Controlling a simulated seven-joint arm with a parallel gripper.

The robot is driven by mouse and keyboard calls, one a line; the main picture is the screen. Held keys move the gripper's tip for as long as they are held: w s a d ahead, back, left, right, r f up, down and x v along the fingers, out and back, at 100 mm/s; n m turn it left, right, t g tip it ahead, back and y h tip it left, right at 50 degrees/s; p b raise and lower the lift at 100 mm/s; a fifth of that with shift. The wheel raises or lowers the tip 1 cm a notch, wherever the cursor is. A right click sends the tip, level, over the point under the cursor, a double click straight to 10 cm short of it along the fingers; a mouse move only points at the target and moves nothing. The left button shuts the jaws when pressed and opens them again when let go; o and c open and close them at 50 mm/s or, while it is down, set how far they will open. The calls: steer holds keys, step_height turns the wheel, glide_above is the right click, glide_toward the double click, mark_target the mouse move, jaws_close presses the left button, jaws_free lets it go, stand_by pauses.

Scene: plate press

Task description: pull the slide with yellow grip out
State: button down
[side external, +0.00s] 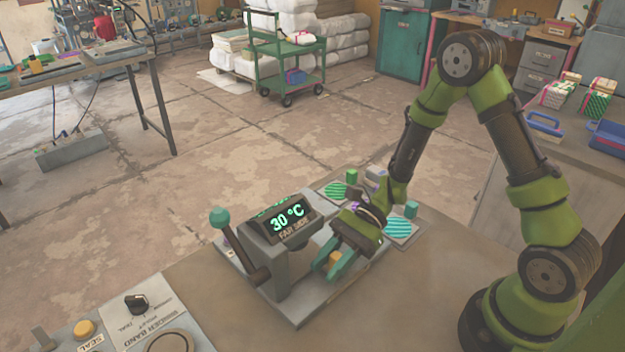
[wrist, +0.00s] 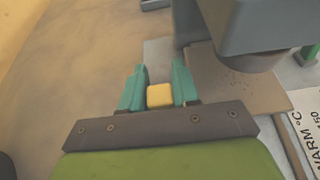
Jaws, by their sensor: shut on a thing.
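The yellow grip (wrist: 159,96) of the slide sits between the teal fingers of my gripper (wrist: 158,88) in the wrist view. My gripper is shut on it. In the side view the yellow grip (side external: 334,258) shows between the fingers of my gripper (side external: 332,262), low at the front of the press. The press (side external: 283,250) is grey, with a display reading 30 °C and a lever with a teal knob (side external: 220,217). In the wrist view the flat slide plate (wrist: 245,92) runs under the press head (wrist: 255,35). Part of the plate is hidden by my gripper and the head.
Green striped pads and small blocks, among them a teal block (side external: 411,209), lie behind my gripper. A control panel with a black dial (side external: 137,304) is at the front left. The brown table top (side external: 400,300) is clear in front of the press.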

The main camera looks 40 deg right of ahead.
steer(key=d, duration=1.1)
steer(key=shift+d, duration=0.35)
steer(key=c, duration=0.9)
jaws_free()
steer(key=v, duration=1.6)
steer(key=shift+d+r, duration=0.15)
steer(key=shift+d, duration=0.25)
